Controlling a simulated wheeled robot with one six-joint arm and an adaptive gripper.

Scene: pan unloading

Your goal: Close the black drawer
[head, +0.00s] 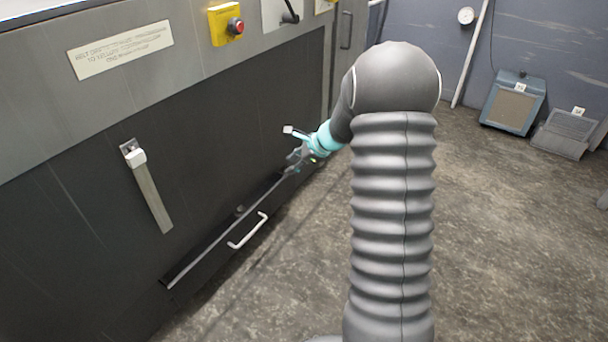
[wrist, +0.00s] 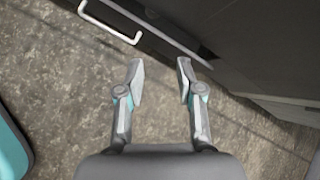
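The black drawer (head: 205,268) is low in the dark machine front and stands slightly open, with a narrow dark gap behind its front rim. Its white bar handle (head: 248,230) faces the floor side. My gripper (head: 292,160) is near the drawer's far end; whether it touches is unclear there. In the wrist view, the two fingers of my gripper (wrist: 158,72) are apart with nothing between them. The drawer's front edge (wrist: 168,28) lies just beyond the fingertips, and the handle (wrist: 110,36) is at the upper left.
The machine front (head: 80,215) fills the left side, with a hanging metal latch (head: 152,195) and a yellow box with a red button (head: 226,25). Open floor (head: 490,240) lies to the right. A blue-grey framed panel (head: 513,100) stands by the back wall.

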